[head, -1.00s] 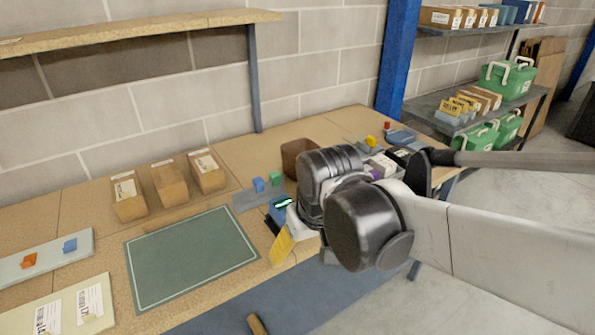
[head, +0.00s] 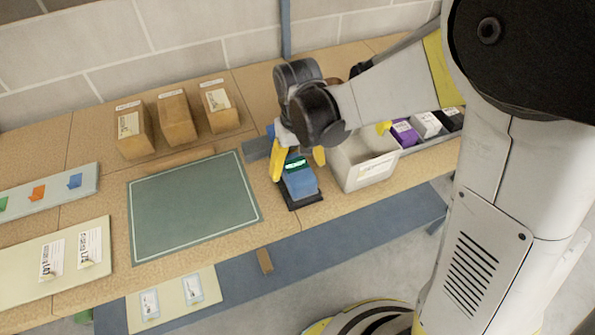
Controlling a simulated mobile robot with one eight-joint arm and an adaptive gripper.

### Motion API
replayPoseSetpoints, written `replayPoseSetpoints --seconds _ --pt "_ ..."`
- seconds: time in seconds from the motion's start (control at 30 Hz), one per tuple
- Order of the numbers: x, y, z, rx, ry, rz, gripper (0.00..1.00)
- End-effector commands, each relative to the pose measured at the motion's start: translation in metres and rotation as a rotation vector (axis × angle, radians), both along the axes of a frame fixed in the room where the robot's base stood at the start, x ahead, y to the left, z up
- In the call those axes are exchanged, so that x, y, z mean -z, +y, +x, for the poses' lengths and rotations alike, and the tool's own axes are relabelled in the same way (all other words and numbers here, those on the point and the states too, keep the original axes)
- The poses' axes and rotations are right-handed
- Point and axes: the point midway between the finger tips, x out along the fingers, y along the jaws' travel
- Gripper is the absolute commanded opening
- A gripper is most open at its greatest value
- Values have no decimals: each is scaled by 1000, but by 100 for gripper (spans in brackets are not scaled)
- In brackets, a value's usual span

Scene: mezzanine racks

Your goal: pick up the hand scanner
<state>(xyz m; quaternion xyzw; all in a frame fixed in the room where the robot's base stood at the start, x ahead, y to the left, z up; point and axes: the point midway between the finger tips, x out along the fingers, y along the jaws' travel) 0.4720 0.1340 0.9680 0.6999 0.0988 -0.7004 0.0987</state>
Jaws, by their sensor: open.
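The hand scanner (head: 296,164), dark with a lit green strip, sits at a blue block (head: 301,184) on a black base near the table's front edge. I cannot tell where scanner and block part, as my gripper hides the upper side. My gripper (head: 298,168) points down over the scanner. Its two yellow fingers are spread, one at the scanner's left and one at its right. I cannot tell whether either finger touches it.
A white labelled bin (head: 364,165) stands close to the right of the gripper. A green mat (head: 192,205) lies clear to the left. Several brown boxes (head: 176,119) stand behind the mat. A light board (head: 40,195) with small coloured pieces lies at far left.

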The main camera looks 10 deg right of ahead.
Motion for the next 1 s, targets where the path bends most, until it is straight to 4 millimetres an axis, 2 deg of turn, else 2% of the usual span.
replayPoseSetpoints --seconds 0.3,0.53,0.57,0.7,0.77,0.8,1.0 --pt "47 0 -6 0 0 0 86" --pt "48 0 -6 0 -1 0 86" --pt "48 0 -6 0 -1 0 84" --pt "48 0 -6 0 -1 0 41" --pt "48 0 -6 0 -1 0 23" --pt "48 0 -6 0 -1 0 19" --pt "47 0 -6 0 -1 0 19"
